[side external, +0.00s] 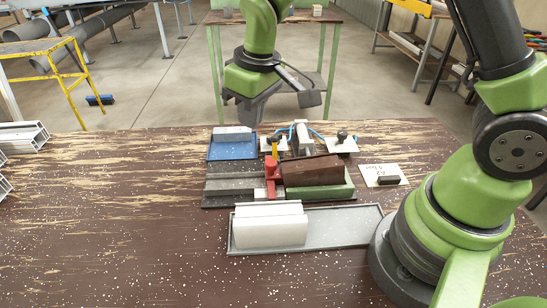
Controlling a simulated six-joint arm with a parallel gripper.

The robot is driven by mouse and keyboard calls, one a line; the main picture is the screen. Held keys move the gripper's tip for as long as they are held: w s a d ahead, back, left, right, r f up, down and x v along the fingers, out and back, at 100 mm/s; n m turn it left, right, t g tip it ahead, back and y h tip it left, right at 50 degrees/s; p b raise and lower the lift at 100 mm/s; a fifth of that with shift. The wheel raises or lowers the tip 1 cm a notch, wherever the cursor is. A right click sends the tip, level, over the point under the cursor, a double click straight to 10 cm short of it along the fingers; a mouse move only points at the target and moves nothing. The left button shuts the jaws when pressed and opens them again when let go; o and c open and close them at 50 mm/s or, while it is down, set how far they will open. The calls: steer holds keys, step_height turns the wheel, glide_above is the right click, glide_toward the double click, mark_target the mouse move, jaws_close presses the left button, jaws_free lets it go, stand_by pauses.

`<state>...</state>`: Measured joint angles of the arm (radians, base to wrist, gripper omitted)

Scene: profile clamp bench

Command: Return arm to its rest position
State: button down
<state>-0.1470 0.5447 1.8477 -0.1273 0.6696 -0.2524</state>
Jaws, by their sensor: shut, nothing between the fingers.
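My gripper (254,108) hangs in the air above the back of the bench, below my green and black wrist. It is shut and holds nothing, and it is clear of the things on the bench. The clamp fixture (232,186) sits below it on the brown bench top (120,215), with a red clamp part (272,170), a dark brown block (311,170) and a green bar (318,192). The fingertips are small and partly hard to make out.
A grey tray (345,228) in front holds white profile pieces (270,228). A blue tray (232,150) with a pale piece stands behind the fixture. Blue hoses (318,134) run behind it. A white card (384,172) lies to the right. The bench's left side is mostly clear.

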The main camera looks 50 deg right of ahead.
steer(key=s+d+r+m+t, duration=0.1)
steer(key=s+r+m+t, duration=0.1)
steer(key=s+r, duration=0.5)
steer(key=s+d+r+m+t+y, duration=0.1)
steer(key=s+r+m+t, duration=0.2)
steer(key=s+r, duration=0.5)
steer(key=s+m, duration=0.1)
steer(key=s, duration=0.2)
steer(key=shift+d, duration=0.35)
steer(key=c, duration=1.7)
jaws_free()
steer(key=shift+s+f, duration=0.1)
steer(key=shift+s, duration=0.3)
steer(key=o, duration=0.8)
steer(key=shift+w+f+g, duration=0.1)
steer(key=shift+w+g, duration=0.4)
steer(key=shift+w, duration=0.7)
steer(key=g+h, duration=0.2)
steer(key=g, duration=0.4)
glide_above(271, 162)
step_height(271, 162, down, 15)
step_height(271, 162, down, 10)
steer(key=shift+a+f, duration=0.1)
